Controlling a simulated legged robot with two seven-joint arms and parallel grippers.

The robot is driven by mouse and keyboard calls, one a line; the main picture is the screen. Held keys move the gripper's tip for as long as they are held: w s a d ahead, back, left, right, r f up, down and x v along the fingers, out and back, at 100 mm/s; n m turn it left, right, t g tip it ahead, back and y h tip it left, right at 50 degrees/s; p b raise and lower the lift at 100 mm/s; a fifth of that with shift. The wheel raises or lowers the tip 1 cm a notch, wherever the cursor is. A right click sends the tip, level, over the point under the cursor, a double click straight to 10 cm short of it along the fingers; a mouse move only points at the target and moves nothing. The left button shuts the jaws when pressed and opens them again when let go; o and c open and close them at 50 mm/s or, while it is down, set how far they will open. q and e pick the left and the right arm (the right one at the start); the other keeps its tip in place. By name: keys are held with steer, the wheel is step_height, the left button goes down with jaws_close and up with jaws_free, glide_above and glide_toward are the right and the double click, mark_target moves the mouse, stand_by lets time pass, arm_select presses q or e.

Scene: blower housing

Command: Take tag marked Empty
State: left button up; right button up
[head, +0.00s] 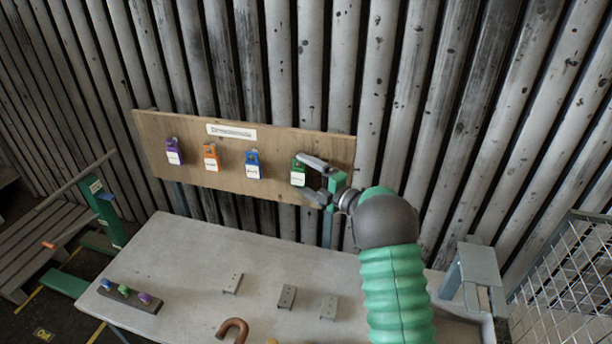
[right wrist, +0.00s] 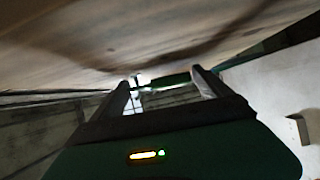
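A wooden board (head: 225,184) on the corrugated wall carries a row of hanging tags. They are a purple tag (head: 173,152), an orange tag (head: 211,158), a blue tag (head: 253,165) and a green tag (head: 298,173), each with a white label too small to read. My right gripper (head: 306,179) is at the green tag, its fingers spread apart, one above and one below the tag's right side. In the right wrist view a green edge (right wrist: 168,80) shows between the open fingers (right wrist: 162,88). Contact cannot be told. My left gripper is out of view.
Below the board is a grey table (head: 200,255) with several small metal brackets (head: 287,296), a brown hook (head: 233,328) and a dark strip with coloured knobs (head: 130,295). A green stand (head: 105,212) is at left. A wire mesh cage (head: 570,275) is at right.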

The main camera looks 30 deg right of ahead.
steer(key=shift+s+d, duration=0.1)
steer(key=shift+d, duration=0.05)
steer(key=shift+c, duration=1.2)
steer(key=shift+s+a, duration=0.1)
steer(key=shift+a, duration=0.15)
steer(key=c, duration=0.6)
steer(key=shift+o, duration=0.2)
steer(key=shift+r, duration=0.55)
steer(key=shift+s+a+r+b, duration=0.1)
steer(key=shift+s+a+b, duration=0.4)
steer(key=shift+s+a, duration=0.55)
steer(key=shift+s+a+b, duration=0.45)
steer(key=shift+s+a, duration=0.4)
steer(key=shift+a, duration=0.35)
steer(key=shift+c, duration=0.2)
steer(key=s+a+b, duration=0.2)
steer(key=s+a, duration=0.3)
steer(key=a, duration=0.1)
